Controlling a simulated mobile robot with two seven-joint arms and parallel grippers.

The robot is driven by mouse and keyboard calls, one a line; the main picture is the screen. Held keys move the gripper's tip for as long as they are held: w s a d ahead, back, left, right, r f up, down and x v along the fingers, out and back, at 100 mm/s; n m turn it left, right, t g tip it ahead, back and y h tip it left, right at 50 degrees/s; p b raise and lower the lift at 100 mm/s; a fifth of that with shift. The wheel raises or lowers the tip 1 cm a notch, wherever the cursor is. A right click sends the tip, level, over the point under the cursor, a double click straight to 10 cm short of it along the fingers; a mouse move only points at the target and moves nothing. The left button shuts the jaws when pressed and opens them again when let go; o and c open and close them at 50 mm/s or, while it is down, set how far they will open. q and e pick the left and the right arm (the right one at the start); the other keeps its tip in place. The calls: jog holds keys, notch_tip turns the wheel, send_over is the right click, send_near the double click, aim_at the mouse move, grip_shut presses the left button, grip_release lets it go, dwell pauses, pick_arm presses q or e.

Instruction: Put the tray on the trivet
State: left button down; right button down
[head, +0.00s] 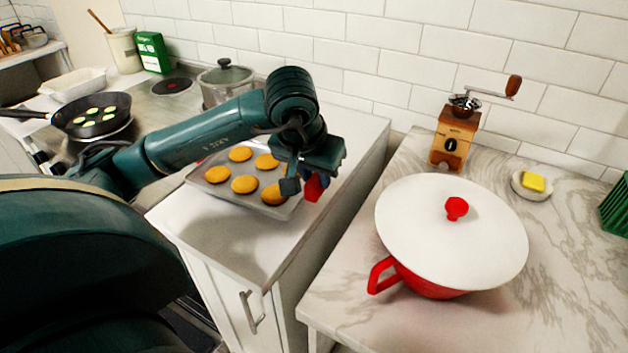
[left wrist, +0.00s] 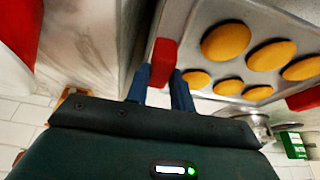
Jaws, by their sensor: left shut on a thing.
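A grey metal tray (head: 240,169) with several round golden-brown cookies lies level at the right end of the white counter. Whether it rests on the counter or hangs just above it, I cannot tell. My left gripper (head: 301,188) is at its right end, shut on the red grip (head: 314,187) there. In the left wrist view, the fingers (left wrist: 160,92) close on this red grip (left wrist: 163,58), and a second red grip (left wrist: 303,98) shows at the tray's other end. I can make out no trivet. My right gripper is not in view.
A gap divides the white counter (head: 205,240) from the marble counter (head: 345,290). There stand a red pot (head: 440,285) with a white lid, a coffee grinder (head: 452,140) and a yellow block on a dish (head: 533,182). A skillet (head: 92,116) and a lidded pot (head: 225,85) are beyond my arm.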

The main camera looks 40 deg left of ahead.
pick_arm(q)
notch_tip(320, 180, down, 2)
jog(key=c, duration=1.2)
grip_release()
jog(key=a+v, duration=0.1)
jog(key=v, duration=1.1)
jog(key=shift+d, duration=0.45)
